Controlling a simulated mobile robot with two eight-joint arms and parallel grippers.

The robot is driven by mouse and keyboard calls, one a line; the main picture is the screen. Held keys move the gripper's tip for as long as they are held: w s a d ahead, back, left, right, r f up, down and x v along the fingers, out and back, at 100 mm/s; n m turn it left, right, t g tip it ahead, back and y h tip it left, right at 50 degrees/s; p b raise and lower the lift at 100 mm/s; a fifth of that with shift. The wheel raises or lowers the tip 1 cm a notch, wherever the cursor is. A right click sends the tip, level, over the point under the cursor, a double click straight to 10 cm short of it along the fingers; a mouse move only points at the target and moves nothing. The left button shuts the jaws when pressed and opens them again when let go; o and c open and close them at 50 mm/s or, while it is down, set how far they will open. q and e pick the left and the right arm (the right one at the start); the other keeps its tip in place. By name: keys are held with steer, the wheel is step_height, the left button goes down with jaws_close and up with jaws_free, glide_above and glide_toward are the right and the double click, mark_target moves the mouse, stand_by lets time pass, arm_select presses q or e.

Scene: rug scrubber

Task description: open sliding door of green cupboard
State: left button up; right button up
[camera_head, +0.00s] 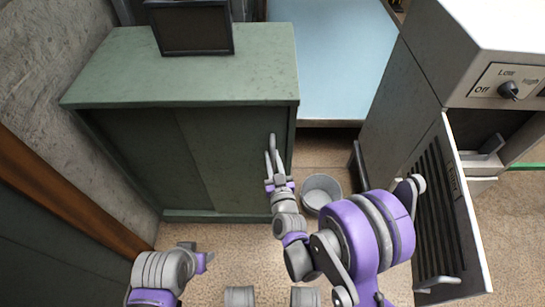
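The green cupboard (190,75) stands at the upper left, with its front facing me. Its sliding doors look shut: a left panel (145,150) and a right panel (235,165) meet near the middle with no visible opening. My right gripper (270,148) is in front of the right panel, near its right edge. Its slim grey fingers look parted, with nothing seen between them; whether they touch the door is unclear. My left gripper (207,259) is low, in front of the cupboard and apart from it. Its fingers are too small to read.
A dark framed box (190,27) sits on the cupboard top. A round grey bowl or bucket (321,190) is on the floor right of the cupboard. At right stands a grey machine with a knob (508,90) and an open slatted door (440,215). A light blue surface (335,60) lies behind.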

jaws_close()
stand_by(1.1)
